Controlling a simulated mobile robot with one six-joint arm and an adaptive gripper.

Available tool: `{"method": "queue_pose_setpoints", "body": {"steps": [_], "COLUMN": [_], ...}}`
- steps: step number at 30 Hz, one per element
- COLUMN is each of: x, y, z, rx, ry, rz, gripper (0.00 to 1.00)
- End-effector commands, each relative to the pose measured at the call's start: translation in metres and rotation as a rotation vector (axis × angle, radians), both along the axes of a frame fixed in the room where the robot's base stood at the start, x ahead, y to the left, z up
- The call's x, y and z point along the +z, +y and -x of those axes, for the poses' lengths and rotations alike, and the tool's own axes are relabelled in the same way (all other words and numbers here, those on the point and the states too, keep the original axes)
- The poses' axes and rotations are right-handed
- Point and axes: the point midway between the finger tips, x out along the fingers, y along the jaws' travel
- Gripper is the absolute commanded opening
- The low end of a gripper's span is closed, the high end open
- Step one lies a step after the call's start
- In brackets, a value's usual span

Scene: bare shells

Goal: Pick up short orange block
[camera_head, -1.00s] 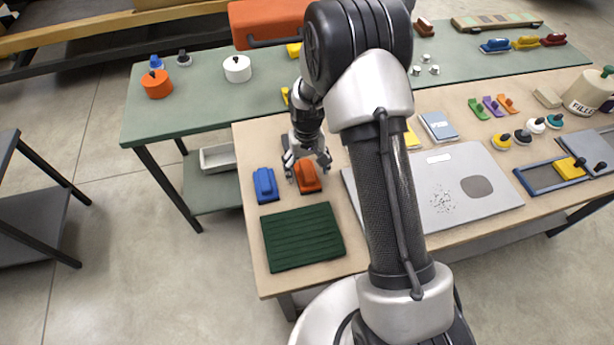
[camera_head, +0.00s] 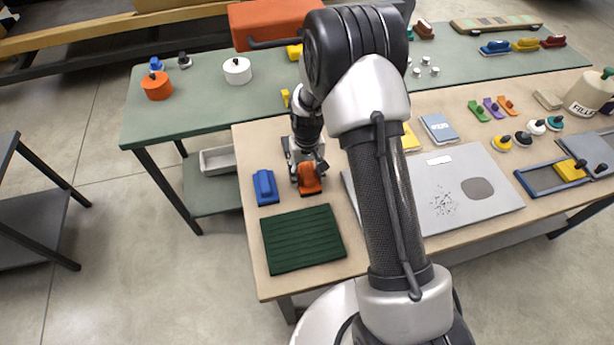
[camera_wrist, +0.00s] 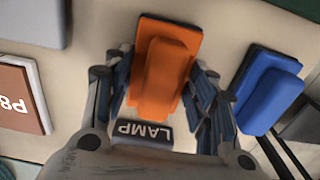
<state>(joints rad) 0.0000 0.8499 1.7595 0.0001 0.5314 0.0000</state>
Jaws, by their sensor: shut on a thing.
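The short orange block (camera_head: 309,178) is on the wooden table beside a blue block (camera_head: 265,186). It has a raised narrower top part and also shows in the wrist view (camera_wrist: 165,68). My gripper (camera_head: 305,172) is over the orange block from above and behind, with a finger on each side of it. In the wrist view my gripper (camera_wrist: 162,85) is shut on the orange block. Part of the block is hidden by the gripper in the head view. I cannot tell whether the block is clear of the table.
A dark green ribbed mat (camera_head: 302,239) lies just in front of the blocks. The blue block in the wrist view (camera_wrist: 266,90) stands close to the right finger. A dark label reading LAMP (camera_wrist: 143,134) lies near the orange block. A grey panel (camera_head: 470,200) lies to the right.

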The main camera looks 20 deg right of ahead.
Motion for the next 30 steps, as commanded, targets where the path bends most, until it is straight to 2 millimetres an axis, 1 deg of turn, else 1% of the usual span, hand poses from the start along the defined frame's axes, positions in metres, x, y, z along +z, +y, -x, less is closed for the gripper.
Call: {"method": "queue_pose_setpoints", "body": {"steps": [1, 3, 11, 14, 17, 20, 23, 30], "x": [-0.001, -0.001, 0.000, 0.005, 0.015, 0.031, 0.056, 0.127], "y": [0.000, 0.000, 0.000, 0.000, 0.000, 0.000, 0.000, 0.000], "z": [0.000, 0.000, 0.001, 0.000, 0.000, -0.001, -0.001, -0.001], "rx": [0.000, 0.000, 0.000, 0.000, 0.000, 0.000, 0.000, 0.000], "ry": [0.001, 0.001, 0.001, 0.001, -0.001, -0.003, -0.005, -0.005], "rz": [0.000, 0.000, 0.000, 0.000, 0.000, 0.000, 0.000, 0.000], "gripper": [0.30, 0.25, 0.25, 0.25, 0.25, 0.25, 0.25, 0.25]}}
